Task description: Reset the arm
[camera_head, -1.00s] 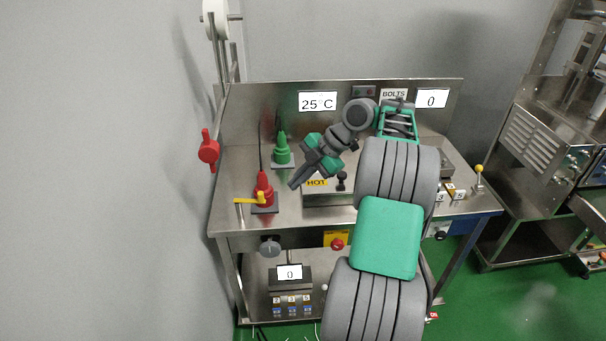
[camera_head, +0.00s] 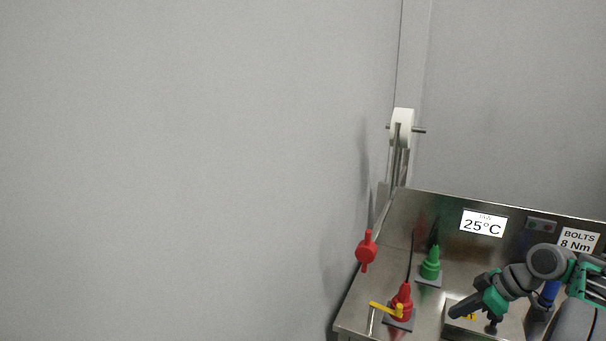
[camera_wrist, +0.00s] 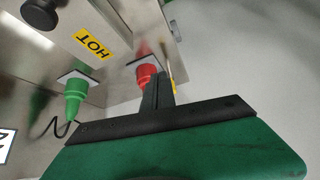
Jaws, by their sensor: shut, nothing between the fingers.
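My gripper (camera_head: 457,311) is at the lower right of the head view, above the steel bench. Its fingers point left and down, and they are together with nothing between them. In the wrist view the shut fingers (camera_wrist: 157,92) are in front of the red bottle-shaped fitting (camera_wrist: 146,72). My gripper is apart from the red fitting (camera_head: 402,300) and the green fitting (camera_head: 431,264). The rest of my arm runs off the right edge of the head view.
The steel bench (camera_head: 352,318) has a back panel with a 25°C display (camera_head: 483,223) and a BOLTS sign (camera_head: 578,241). A yellow lever (camera_head: 385,309) is by the red fitting. A red knob (camera_head: 366,251) is at the left edge. A HOT label (camera_wrist: 90,43) is near my gripper.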

